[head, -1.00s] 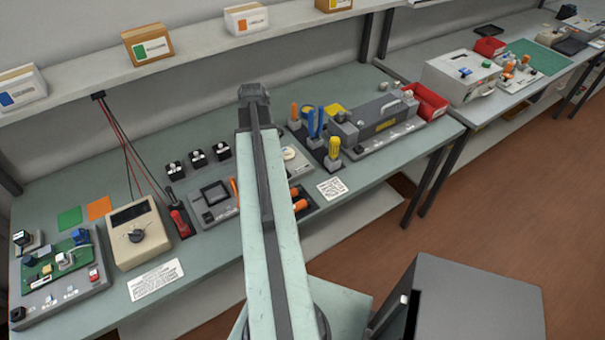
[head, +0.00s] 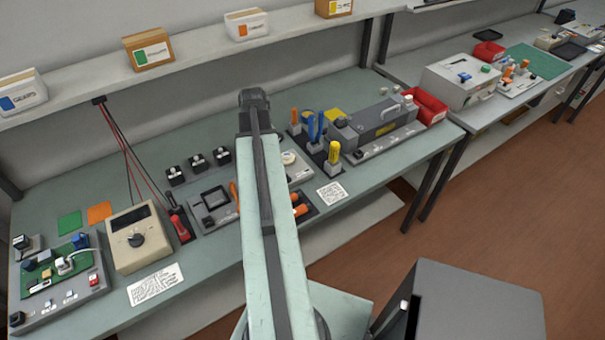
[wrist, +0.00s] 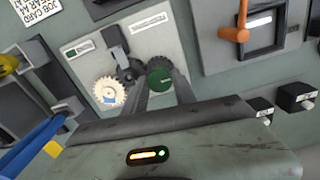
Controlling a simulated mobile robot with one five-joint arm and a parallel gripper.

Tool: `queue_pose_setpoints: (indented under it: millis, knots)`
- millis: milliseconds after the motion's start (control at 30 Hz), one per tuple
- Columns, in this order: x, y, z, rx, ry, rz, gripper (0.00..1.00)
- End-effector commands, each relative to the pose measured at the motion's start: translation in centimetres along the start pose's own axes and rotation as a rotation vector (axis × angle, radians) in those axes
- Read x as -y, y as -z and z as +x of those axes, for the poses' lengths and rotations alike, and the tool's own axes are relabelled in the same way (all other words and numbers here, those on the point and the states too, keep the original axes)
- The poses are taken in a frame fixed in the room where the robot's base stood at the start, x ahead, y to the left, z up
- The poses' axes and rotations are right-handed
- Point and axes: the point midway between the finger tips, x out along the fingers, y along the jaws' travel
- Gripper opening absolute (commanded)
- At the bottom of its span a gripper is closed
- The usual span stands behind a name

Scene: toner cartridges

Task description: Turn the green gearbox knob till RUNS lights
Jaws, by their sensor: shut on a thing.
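In the wrist view the round green knob (wrist: 160,78) stands on a light grey gearbox plate (wrist: 85,50). My gripper (wrist: 165,80) has its two dark fingers on either side of the knob and is shut on it. A cream toothed gear (wrist: 108,92) sits left of the knob, beside a dark grey block and post. A printed label lies on the plate above the knob. In the head view my arm hides the knob and my gripper; part of the plate (head: 301,174) shows right of the arm. I cannot make out a lit RUNS lamp.
An orange-handled frame fixture (wrist: 265,35) lies right of the plate in the wrist view. Black blocks (wrist: 297,96) stand at the right. A tool holder with blue (wrist: 35,147) and yellow handles is at the left. In the head view a cream meter (head: 137,238) stands farther left.

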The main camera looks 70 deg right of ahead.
Motion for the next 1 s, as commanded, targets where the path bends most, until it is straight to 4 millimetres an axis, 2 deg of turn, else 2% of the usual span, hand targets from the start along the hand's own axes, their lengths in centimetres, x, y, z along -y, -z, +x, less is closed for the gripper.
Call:
queue_pose_setpoints:
  millis: [300, 533, 800, 1000]
  knots:
    - [-0.04, -0.05, 0.02, 0.001, 0.001, 0.522, 0.07]
    - [-0.06, -0.07, 0.02, 0.001, 0.001, 0.613, 0.07]
    - [-0.1, -0.13, 0.02, 0.002, 0.001, 1.089, 0.07]
    - [-0.11, -0.14, 0.02, 0.002, 0.0, 1.176, 0.07]
